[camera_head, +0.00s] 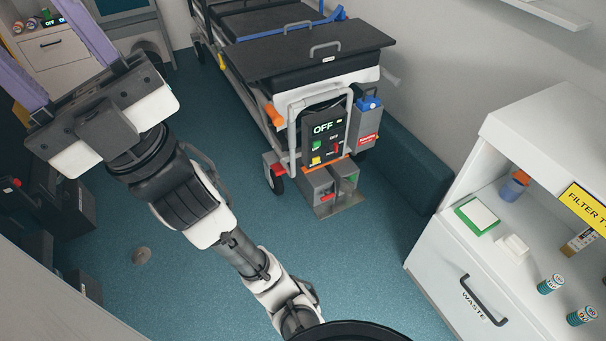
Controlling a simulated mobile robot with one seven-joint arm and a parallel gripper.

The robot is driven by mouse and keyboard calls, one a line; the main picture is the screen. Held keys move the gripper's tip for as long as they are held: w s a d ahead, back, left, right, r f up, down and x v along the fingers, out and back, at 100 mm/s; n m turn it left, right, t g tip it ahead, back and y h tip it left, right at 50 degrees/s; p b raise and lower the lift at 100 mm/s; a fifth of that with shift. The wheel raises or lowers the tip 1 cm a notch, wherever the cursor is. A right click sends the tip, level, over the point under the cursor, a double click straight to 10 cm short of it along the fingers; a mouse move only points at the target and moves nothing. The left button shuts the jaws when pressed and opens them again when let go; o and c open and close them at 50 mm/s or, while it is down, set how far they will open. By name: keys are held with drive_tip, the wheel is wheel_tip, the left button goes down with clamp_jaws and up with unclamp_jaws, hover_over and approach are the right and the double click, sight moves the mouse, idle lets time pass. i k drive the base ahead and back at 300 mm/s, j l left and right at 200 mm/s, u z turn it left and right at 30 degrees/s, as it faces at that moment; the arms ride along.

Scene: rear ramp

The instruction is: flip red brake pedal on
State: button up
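A stretcher (300,58) stands at the top centre with a control box (323,130) on its near end, whose display reads OFF. Below it, near the floor, are two grey pedal housings. One bears a small red pedal (327,197), and the one to its right bears a green part (351,179). Another red piece (278,169) is by the left wheel; I cannot tell which red part is the brake pedal, nor its on/off position. My gripper (34,31) is at the upper left, far from the pedals, with its two purple fingers spread apart and empty. Their tips are cut off.
A white cabinet (440,262) with a WASTE drawer and small items stands at the right. A teal bench (402,165) runs along the wall right of the stretcher. The teal floor (350,265) before the pedals is clear. A drawer unit (55,45) is at the upper left.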

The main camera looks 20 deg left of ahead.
sight(278, 169)
drive_tip(key=i+j, duration=0.1)
drive_tip(key=j, duration=0.25)
drive_tip(key=i+j, duration=0.15)
drive_tip(key=j, duration=0.25)
drive_tip(key=i+j, duration=0.1)
drive_tip(key=j, duration=0.25)
drive_tip(key=i+j, duration=0.1)
drive_tip(key=j, duration=0.25)
drive_tip(key=i, duration=0.5)
